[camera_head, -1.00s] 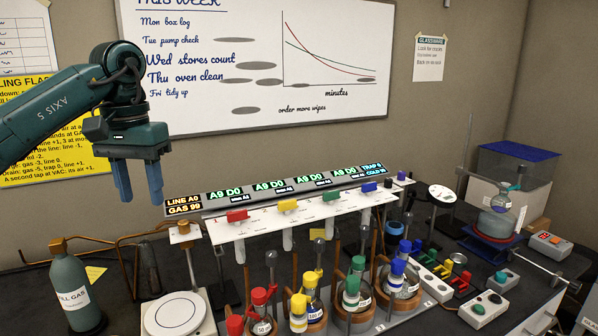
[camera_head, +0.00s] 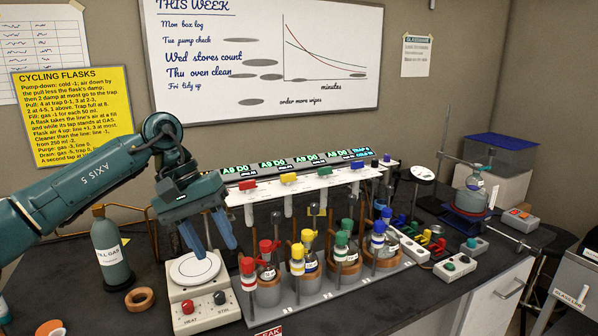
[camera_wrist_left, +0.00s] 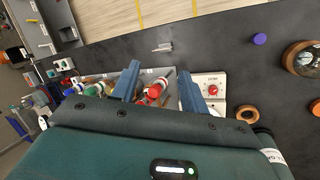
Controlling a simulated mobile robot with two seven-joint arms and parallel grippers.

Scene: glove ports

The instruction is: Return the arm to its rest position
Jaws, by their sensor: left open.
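My left arm (camera_head: 95,183) comes in from the left, teal and bent downward at the wrist. My right gripper is in neither view.
A gas bottle (camera_head: 110,250) and a cork ring (camera_head: 140,299) stand left of the hot plate. Close on the right are flasks with coloured caps (camera_head: 297,262) in a rack, under a white manifold (camera_head: 300,186). Some bare dark bench (camera_head: 95,305) lies at the front left.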

